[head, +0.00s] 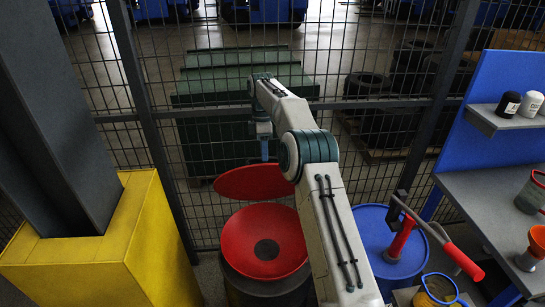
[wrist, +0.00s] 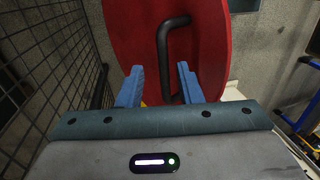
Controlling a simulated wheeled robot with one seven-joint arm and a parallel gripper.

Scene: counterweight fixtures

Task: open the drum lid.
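The red drum lid (head: 255,182) stands raised and tilted behind the drum's red funnel top (head: 250,225), which has a dark centre. The dark drum body (head: 268,292) shows below the funnel, partly hidden by my arm. In the wrist view the lid (wrist: 120,40) fills the upper middle, with a black bent handle (wrist: 162,45) on its face. My gripper (wrist: 159,70) is open, its two blue fingers apart. The handle's lower part appears between the fingers, with gaps on both sides; contact is not visible. In the head view my gripper (head: 265,153) is just above the lid.
A wire mesh fence (head: 190,200) stands close behind the lid. A yellow block (head: 125,250) is at the left. A blue drum (head: 375,235) with a red-handled pump (head: 402,240) stands at the right, beside a grey workbench (head: 490,200).

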